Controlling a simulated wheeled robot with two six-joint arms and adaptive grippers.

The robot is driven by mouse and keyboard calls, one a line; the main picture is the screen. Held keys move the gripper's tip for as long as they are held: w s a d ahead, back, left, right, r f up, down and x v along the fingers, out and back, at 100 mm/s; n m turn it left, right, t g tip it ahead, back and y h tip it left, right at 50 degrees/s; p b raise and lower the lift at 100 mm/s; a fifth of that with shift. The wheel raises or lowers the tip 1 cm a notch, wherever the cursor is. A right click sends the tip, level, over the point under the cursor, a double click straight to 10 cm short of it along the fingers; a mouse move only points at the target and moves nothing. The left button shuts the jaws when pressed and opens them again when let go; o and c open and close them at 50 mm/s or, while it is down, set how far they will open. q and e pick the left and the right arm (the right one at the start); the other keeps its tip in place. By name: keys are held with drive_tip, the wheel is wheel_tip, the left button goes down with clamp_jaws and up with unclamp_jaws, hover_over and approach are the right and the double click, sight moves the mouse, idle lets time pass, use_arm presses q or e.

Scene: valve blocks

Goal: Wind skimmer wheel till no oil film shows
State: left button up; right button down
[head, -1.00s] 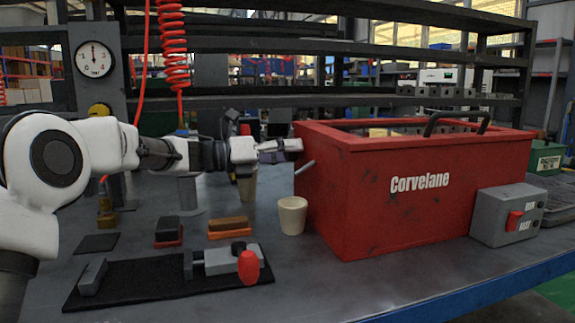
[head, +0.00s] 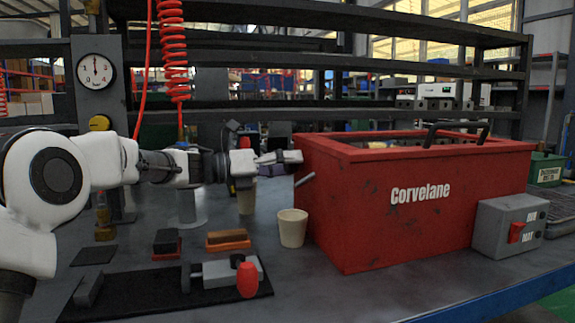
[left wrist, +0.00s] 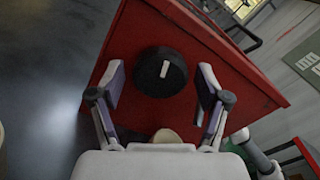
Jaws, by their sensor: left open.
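The red Corvelane tank (head: 400,205) stands on the bench at the right. The tank's inside is mostly hidden, and I cannot see any oil film. My right gripper is out of view.
A grey switch box (head: 508,226) is at the tank's front right. A clamp (head: 232,272) on a black mat and a brown block (head: 227,237) lie left of the tank.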

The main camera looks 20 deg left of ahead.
use_arm(q)
drive_tip(key=shift+a, duration=0.1)
drive_tip(key=v, duration=1.2)
